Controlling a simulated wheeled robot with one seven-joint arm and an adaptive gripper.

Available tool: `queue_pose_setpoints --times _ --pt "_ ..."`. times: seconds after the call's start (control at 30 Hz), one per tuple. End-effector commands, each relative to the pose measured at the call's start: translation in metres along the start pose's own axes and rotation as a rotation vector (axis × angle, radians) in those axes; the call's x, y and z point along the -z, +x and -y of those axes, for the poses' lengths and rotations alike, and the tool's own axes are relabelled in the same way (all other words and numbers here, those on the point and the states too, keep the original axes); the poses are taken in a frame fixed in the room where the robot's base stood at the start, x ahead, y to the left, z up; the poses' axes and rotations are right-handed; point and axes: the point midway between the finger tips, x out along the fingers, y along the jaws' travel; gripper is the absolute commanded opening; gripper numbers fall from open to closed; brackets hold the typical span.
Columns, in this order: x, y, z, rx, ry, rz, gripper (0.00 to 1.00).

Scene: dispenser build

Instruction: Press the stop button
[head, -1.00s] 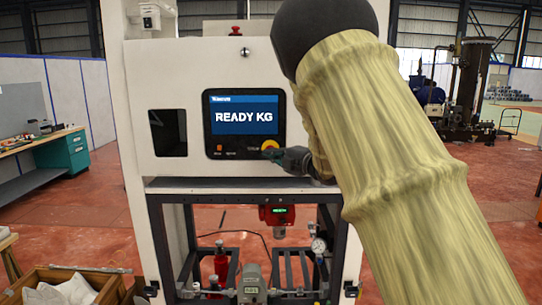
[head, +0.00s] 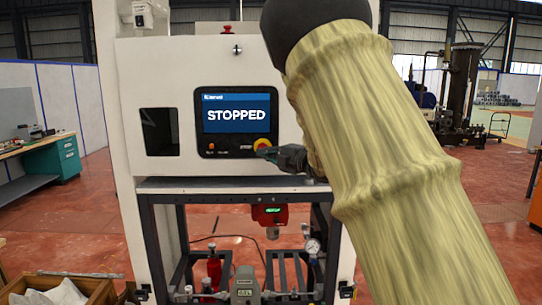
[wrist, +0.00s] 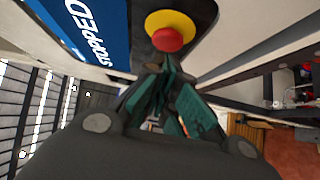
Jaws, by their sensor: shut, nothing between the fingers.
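The stop button (head: 262,144) is a red button on a yellow round base, at the lower right of the panel on the white machine. The panel's screen (head: 236,113) reads STOPPED. My gripper (head: 266,152) is shut and empty, with its tip at the button's lower edge in the head view. In the wrist view the red stop button (wrist: 167,39) on its yellow ring shows just beyond the shut fingertips (wrist: 166,62). I cannot tell whether the fingertips touch it.
The white machine (head: 130,85) has a square opening left of the panel and a shelf (head: 220,184) below it. A red device (head: 270,215) hangs under the shelf. A wooden crate (head: 98,288) stands at lower left. A workbench (head: 40,165) is further left.

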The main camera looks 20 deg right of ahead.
Motion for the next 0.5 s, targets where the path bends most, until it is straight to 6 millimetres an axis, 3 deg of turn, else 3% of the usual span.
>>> queue_pose_setpoints --times 0.07,0.3,0.5 --pt "0.015 -0.002 0.003 0.000 -0.003 -0.009 0.00" --pt "0.007 -0.055 0.004 -0.001 0.000 0.001 0.00" --pt "0.005 -0.089 0.003 -0.001 0.001 0.004 0.00"
